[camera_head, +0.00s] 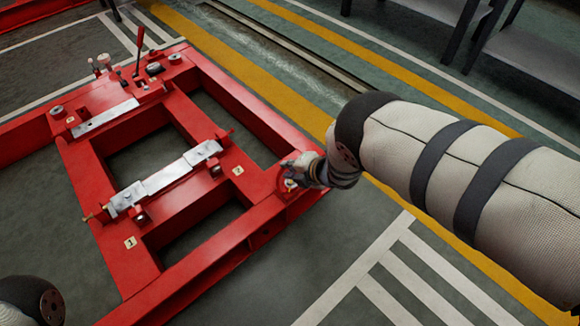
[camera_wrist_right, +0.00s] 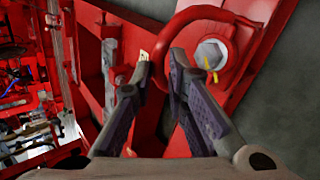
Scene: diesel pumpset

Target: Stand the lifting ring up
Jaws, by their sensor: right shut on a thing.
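The lifting ring (camera_wrist_right: 208,13) is a red curved loop at the corner of the red frame (camera_head: 262,226). In the right wrist view it arcs beside a silver hex bolt (camera_wrist_right: 211,54). My right gripper (camera_wrist_right: 162,64) is shut on the near-left side of the ring, which passes between its two dark fingers. In the head view my right gripper (camera_head: 291,166) is at the frame's right corner and hides most of the ring. How far the ring is tilted I cannot tell. My left gripper is out of view.
The frame has open bays between its beams. A silver bar (camera_head: 165,178) lies across the middle beam, and a red lever (camera_head: 139,40) stands at the back. Grey benches (camera_head: 525,55) stand at the back right. The floor in front of the frame is clear.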

